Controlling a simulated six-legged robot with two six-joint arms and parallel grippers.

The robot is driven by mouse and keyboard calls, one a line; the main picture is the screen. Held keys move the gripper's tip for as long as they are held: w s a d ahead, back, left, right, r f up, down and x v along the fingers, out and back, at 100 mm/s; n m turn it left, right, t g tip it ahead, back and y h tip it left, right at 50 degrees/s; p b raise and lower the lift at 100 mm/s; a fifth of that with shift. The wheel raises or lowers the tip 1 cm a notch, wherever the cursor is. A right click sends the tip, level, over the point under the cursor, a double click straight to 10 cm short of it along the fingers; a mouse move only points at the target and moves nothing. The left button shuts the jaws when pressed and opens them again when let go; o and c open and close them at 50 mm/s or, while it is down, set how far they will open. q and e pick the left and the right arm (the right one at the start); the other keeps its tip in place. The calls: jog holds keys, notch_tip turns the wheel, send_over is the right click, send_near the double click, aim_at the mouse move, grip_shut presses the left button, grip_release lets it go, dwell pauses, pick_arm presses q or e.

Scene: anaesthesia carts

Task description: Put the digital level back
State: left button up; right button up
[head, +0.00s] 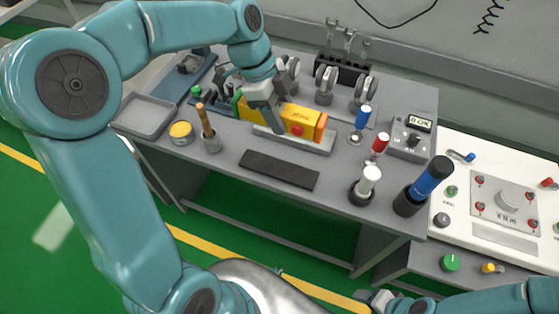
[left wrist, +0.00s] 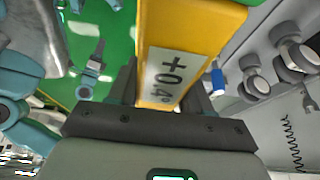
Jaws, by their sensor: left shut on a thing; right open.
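In the left wrist view the level (left wrist: 183,50) fills the top middle, with a display reading about "+0.4°". My left gripper (head: 268,112) is shut on the level near its left-centre, from above. A long light-grey holder (head: 310,144) lies on the bench directly below and in front of the level. I cannot tell whether the level touches it. My right gripper (head: 378,298) is low at the bottom edge of the head view, open, away from the bench and partly cut off.
A dark mat (head: 280,170) lies in front of the holder. A yellow tin (head: 181,132) and a brush pot (head: 211,142) stand left. Blue- and red-handled tools (head: 362,120) stand right, near a meter (head: 412,135). A white control panel (head: 500,195) is at right.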

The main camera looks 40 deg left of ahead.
pick_arm(q)
send_near(286, 171)
jog(key=x, duration=0.5)
jog(key=shift+d+b, duration=0.2)
jog(key=shift+b, duration=0.15)
jog(key=shift+w+f, duration=0.15)
jog(key=shift+f, duration=0.3)
jog(key=shift+r, duration=0.1)
jog(key=o, duration=1.4)
jog(key=shift+c, duration=0.2)
